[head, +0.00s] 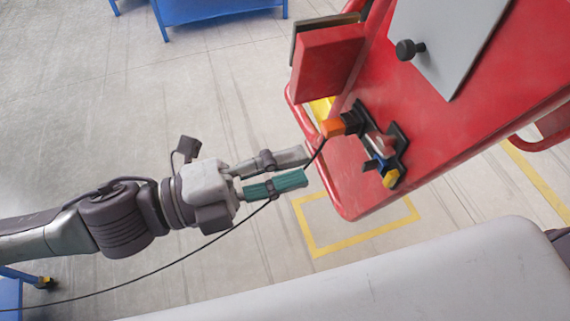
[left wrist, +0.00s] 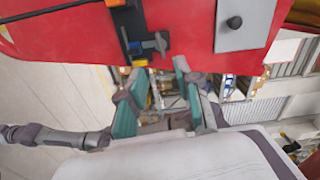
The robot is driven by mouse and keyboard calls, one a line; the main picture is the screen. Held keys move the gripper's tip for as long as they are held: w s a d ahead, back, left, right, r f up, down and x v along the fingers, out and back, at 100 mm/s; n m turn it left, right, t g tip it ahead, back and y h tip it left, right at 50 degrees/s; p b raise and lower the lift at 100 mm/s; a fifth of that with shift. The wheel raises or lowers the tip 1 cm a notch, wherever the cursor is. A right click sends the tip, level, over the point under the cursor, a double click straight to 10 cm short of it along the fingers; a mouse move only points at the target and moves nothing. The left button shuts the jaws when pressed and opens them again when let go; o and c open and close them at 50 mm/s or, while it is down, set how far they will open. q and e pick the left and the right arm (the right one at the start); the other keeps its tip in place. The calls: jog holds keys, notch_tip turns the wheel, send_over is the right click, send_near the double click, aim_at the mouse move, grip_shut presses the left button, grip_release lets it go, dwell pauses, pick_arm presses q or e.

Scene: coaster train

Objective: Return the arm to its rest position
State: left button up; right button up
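My left gripper (head: 306,167) reaches in from the left in the head view and stops beside the near left edge of the red cart (head: 350,198). Its two fingers with teal pads stand apart. In the left wrist view (left wrist: 155,90) the gap between them shows only background, so it is open and looks empty. A thin black cable (head: 170,262) runs from the lower left past the fingers towards an orange piece (head: 333,128) on the cart; I cannot tell whether it touches the gripper. My right gripper is not in view.
On the cart stand a black holder with small coloured parts (head: 387,160), a red upright block (head: 328,62) and a grey panel with a black knob (head: 440,45). A blue table (head: 215,12) is at the back.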

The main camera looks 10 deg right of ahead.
pick_arm(q)
jog(key=shift+a, duration=0.15)
dwell(0.4)
